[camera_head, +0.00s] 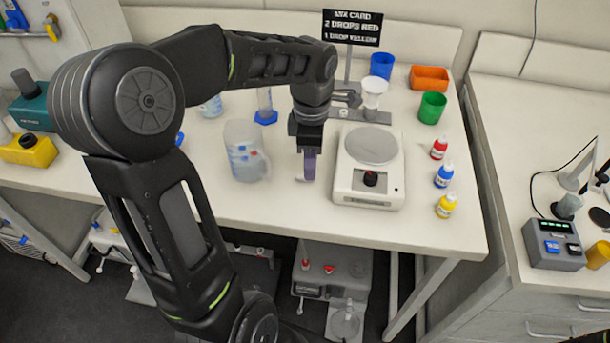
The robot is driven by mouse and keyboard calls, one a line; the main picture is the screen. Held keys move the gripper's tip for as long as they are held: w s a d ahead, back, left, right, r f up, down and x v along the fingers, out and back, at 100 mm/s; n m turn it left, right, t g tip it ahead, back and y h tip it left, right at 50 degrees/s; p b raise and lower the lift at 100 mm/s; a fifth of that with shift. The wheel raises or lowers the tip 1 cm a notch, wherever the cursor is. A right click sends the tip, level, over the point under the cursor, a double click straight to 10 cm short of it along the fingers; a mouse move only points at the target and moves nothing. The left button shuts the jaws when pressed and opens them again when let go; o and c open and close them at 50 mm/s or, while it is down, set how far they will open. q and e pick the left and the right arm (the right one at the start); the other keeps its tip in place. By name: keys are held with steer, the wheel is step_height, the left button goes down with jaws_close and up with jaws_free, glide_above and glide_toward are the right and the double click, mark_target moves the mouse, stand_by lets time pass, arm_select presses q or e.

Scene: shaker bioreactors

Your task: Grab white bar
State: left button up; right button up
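My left gripper (309,167) points straight down over the white table, between the clear jug and the white stirrer plate. A small white piece, which looks like the white bar (301,179), shows at the left side of its fingertips. The fingers hide part of this spot. I cannot tell whether they are closed around the bar or just beside it. My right gripper is not in view.
A clear jug (245,155) stands left of the gripper. The stirrer plate (367,190) is close on its right. Red (439,147), blue (444,175) and yellow (446,205) bottles stand further right. The table front is clear.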

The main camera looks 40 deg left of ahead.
arm_select(q)
step_height(320, 180, down, 4)
steer(key=shift+r, duration=0.2)
steer(key=shift+c, duration=0.3)
jaws_close()
stand_by(0.4)
